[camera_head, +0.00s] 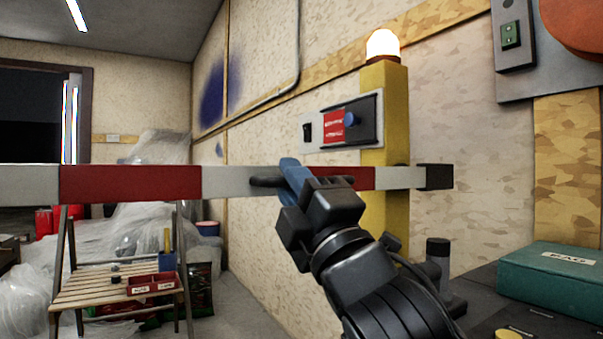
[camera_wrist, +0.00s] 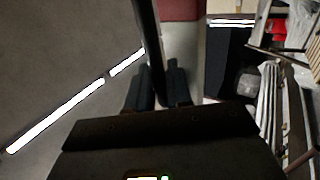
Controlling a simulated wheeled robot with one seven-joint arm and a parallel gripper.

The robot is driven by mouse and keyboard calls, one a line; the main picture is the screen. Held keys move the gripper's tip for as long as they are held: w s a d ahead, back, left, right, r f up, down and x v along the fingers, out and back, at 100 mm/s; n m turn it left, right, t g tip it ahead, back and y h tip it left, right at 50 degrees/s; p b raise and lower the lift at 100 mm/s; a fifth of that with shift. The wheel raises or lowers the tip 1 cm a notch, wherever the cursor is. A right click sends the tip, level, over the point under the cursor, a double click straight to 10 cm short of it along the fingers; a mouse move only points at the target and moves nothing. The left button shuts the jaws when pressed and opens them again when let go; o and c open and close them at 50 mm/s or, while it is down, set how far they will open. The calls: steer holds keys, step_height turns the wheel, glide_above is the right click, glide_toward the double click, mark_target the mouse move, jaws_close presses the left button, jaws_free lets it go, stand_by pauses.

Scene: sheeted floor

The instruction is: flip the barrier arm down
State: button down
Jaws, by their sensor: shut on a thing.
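The red and white barrier arm (camera_head: 130,184) lies about level across the head view, in front of the yellow post (camera_head: 384,120). A black block (camera_head: 436,177) is at its right end. A dark handle bar (camera_head: 264,182) runs along the arm's near face. My gripper (camera_head: 293,178) is shut on this bar, its blue-grey fingers over it. In the wrist view the bar (camera_wrist: 149,40) passes between my fingers (camera_wrist: 159,88), and a red part of the arm (camera_wrist: 180,10) shows behind. My gripper hides part of the barrier arm.
A lit lamp (camera_head: 383,45) tops the post. A wall panel (camera_head: 340,122) has a red label and blue knob. A green box (camera_head: 558,292) sits on the dark surface at right. A slatted stand (camera_head: 115,285) with a red tray is at lower left.

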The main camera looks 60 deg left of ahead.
steer(key=shift+f, duration=0.5)
steer(key=c, duration=1.2)
jaws_free()
steer(key=shift+r, duration=0.1)
steer(key=shift+d, duration=0.3)
steer(key=shift+p+v, duration=0.8)
steer(key=shift+v, duration=2.8)
